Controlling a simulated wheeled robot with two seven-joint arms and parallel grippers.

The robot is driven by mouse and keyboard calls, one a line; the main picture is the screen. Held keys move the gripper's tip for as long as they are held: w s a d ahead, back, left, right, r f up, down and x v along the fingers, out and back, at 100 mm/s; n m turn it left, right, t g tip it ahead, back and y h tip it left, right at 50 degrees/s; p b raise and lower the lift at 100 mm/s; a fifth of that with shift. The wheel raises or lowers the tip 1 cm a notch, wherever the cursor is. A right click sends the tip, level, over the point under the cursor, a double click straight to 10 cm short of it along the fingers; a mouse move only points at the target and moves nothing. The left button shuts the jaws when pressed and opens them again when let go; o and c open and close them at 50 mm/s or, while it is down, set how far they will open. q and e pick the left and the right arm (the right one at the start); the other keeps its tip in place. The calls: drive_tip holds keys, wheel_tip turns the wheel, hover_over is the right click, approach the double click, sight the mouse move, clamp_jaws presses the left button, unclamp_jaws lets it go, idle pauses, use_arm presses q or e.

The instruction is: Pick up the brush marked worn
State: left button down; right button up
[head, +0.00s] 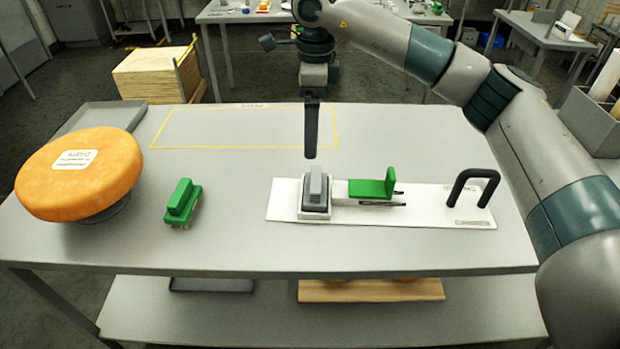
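A green brush (182,203) lies on the table between the cheese wheel and the white board; I can read no marking on it. A grey block-like item (317,187), perhaps another brush, sits in a white holder on the board; no marking is legible. Beside it on the board is a green piece (374,188) with an upright plate. My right gripper (311,155) points down, with its tip just above or behind the grey item in the picture. Its fingers show edge-on, so their opening is hidden. My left gripper is not in view.
A large orange cheese wheel (80,173) sits on a round stand at the left, by a grey tray (105,117). The white board (436,210) carries a black handle (473,185) at its right end.

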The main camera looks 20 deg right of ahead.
drive_tip(key=p, duration=0.5)
hover_over(315, 179)
wheel_tip(315, 179, down, 10)
drive_tip(key=shift+r, duration=0.1)
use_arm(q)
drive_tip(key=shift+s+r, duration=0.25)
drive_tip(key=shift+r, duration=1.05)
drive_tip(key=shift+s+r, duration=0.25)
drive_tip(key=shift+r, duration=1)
use_arm(e)
drive_tip(key=shift+f, duration=0.75)
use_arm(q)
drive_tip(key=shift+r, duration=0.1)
